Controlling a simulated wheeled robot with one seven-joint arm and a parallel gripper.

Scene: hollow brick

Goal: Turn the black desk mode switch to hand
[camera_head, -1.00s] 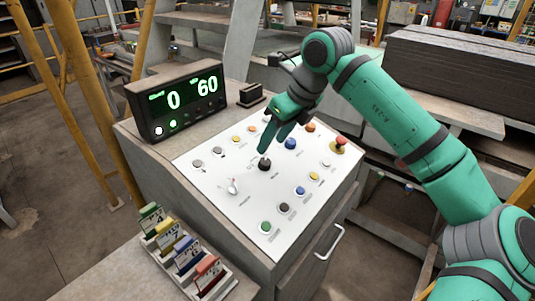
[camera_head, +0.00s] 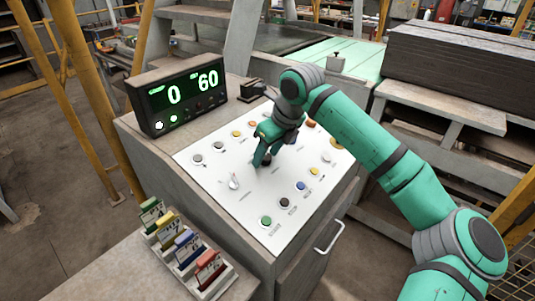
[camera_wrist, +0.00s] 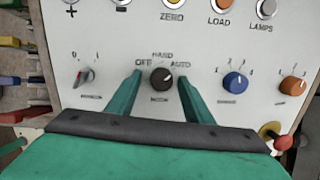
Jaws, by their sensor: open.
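The black desk mode switch (camera_wrist: 161,78) is a round knob on the white panel, with OFF, HAND and AUTO printed around it in the wrist view. Its pointer is small; I cannot tell for sure which label it faces. My gripper (camera_wrist: 160,75) is open, with one green finger on each side of the knob and a gap on both sides. In the head view my gripper (camera_head: 264,158) is low over the panel, and its fingers largely hide the black switch.
A blue selector knob (camera_wrist: 235,83) and an orange one (camera_wrist: 293,86) are right of the switch. A red mushroom button (camera_wrist: 282,142) is lower right. A display (camera_head: 178,97) reading 0 and 60 stands behind the panel.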

